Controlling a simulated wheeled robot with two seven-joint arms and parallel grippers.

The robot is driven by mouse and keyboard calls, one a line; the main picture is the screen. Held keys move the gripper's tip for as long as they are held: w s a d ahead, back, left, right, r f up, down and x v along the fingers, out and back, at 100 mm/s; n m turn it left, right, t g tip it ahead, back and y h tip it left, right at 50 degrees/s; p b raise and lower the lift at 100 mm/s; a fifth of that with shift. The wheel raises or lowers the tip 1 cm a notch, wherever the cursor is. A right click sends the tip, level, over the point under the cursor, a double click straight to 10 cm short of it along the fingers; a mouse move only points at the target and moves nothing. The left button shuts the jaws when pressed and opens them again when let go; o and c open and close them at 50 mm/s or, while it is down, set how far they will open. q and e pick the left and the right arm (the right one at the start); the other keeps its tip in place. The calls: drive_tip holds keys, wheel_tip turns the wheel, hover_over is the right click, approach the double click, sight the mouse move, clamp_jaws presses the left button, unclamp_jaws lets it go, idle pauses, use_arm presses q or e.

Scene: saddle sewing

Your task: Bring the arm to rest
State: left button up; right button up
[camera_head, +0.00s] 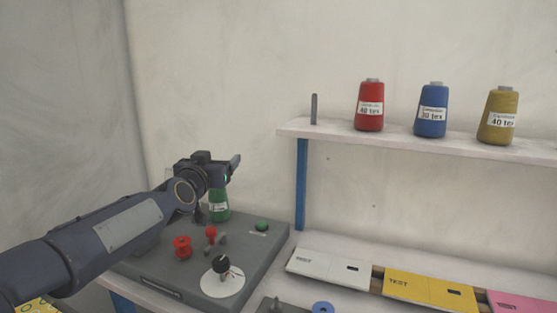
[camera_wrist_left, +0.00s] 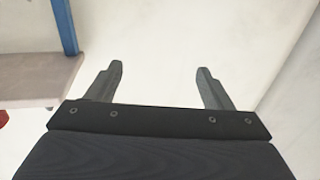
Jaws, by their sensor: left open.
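My left arm comes in from the left in the head view, and its gripper (camera_head: 236,163) is above the back of the grey machine base, pointing away toward the wall. In the left wrist view the two fingers of the left gripper (camera_wrist_left: 161,88) stand wide apart with nothing between them, only pale wall behind. A green thread cone (camera_head: 219,206) stands on the grey base (camera_head: 165,283) just below the gripper, partly hidden by it. My right gripper is not in view.
A shelf (camera_head: 420,143) on a blue post (camera_head: 301,185) holds a red cone (camera_head: 369,106), a blue cone (camera_head: 431,111), a yellow cone (camera_head: 498,117) and a bare peg (camera_head: 314,109). A red spool (camera_head: 182,247) and a white disc (camera_head: 222,284) sit on the base. White (camera_head: 315,264) and yellow (camera_head: 420,290) boxes lie right.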

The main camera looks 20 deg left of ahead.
use_arm(q)
drive_tip(key=s+d+f+g+h+p, duration=0.2)
drive_tip(key=s+d+f+g+p, duration=0.2)
drive_tip(key=s, duration=0.8)
drive_tip(key=s+d+f+g+h+p, duration=0.2)
drive_tip(key=s+d+f+g+p, duration=0.2)
drive_tip(key=s, duration=0.8)
drive_tip(key=s+d+f+g+h+p, duration=0.2)
drive_tip(key=s+d+f, duration=0.5)
drive_tip(key=s, duration=0.5)
drive_tip(key=shift+f+g+p, duration=0.2)
drive_tip(key=shift+g+p, duration=0.7)
drive_tip(key=shift+g, duration=0.2)
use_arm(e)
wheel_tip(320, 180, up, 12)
use_arm(q)
drive_tip(key=shift+d, duration=0.1)
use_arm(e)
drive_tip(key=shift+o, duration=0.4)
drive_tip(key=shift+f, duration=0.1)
